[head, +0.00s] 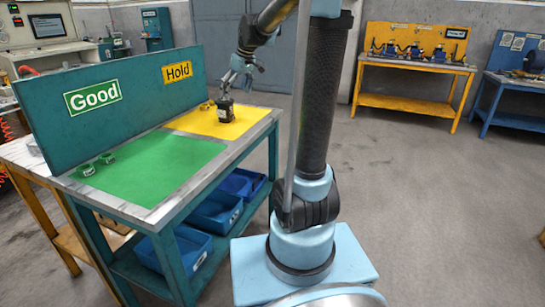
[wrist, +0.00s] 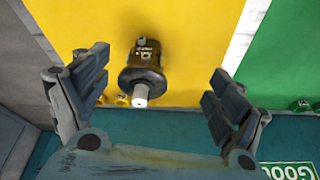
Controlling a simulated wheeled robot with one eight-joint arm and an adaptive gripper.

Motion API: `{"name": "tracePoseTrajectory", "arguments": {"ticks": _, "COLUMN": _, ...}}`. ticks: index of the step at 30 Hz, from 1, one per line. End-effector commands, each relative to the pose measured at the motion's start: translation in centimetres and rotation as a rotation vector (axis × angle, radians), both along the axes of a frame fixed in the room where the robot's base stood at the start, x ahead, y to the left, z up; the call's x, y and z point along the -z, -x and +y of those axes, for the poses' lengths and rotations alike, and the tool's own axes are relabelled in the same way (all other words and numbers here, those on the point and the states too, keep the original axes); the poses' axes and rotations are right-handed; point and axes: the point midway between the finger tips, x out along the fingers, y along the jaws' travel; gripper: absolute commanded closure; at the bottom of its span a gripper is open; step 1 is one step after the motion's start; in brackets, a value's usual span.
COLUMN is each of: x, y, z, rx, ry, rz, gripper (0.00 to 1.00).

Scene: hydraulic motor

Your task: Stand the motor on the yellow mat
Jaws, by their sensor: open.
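The motor (head: 226,111) is a dark cylindrical body with a wider flange and a pale shaft. It is on the yellow mat (head: 200,126) and appears upright in the head view. In the wrist view the motor (wrist: 147,58) is on the yellow mat (wrist: 195,40), with its shaft end towards the lower edge. My gripper (head: 229,88) is just above the motor in the head view. In the wrist view my gripper (wrist: 160,90) is open, its fingers apart on either side of the motor and not visibly touching it.
The green mat (head: 150,170) lies nearer on the same bench, with small green fittings (head: 107,158). A teal back panel (head: 135,80) with Good and Hold signs runs behind both mats. Small yellow fittings (head: 207,104) sit by the motor. Blue bins (head: 215,210) are below.

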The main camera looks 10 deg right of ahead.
Motion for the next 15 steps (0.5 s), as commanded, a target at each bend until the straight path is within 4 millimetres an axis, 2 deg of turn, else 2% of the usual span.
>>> {"name": "tracePoseTrajectory", "arguments": {"ticks": 1, "x": 0.3, "y": 2.0, "z": -0.9, "rx": 0.029, "ry": 0.004, "rz": 0.008, "gripper": 0.12}}
{"name": "tracePoseTrajectory", "arguments": {"ticks": 3, "x": 0.8, "y": 4.4, "z": -1.9, "rx": 0.072, "ry": 0.008, "rz": 0.020, "gripper": 0.12}}
{"name": "tracePoseTrajectory", "arguments": {"ticks": 8, "x": 2.3, "y": 10.0, "z": -4.1, "rx": 0.170, "ry": 0.020, "rz": 0.048, "gripper": 0.12}}
{"name": "tracePoseTrajectory", "arguments": {"ticks": 15, "x": 5.7, "y": 18.0, "z": -7.1, "rx": 0.319, "ry": 0.038, "rz": 0.083, "gripper": 0.12}}
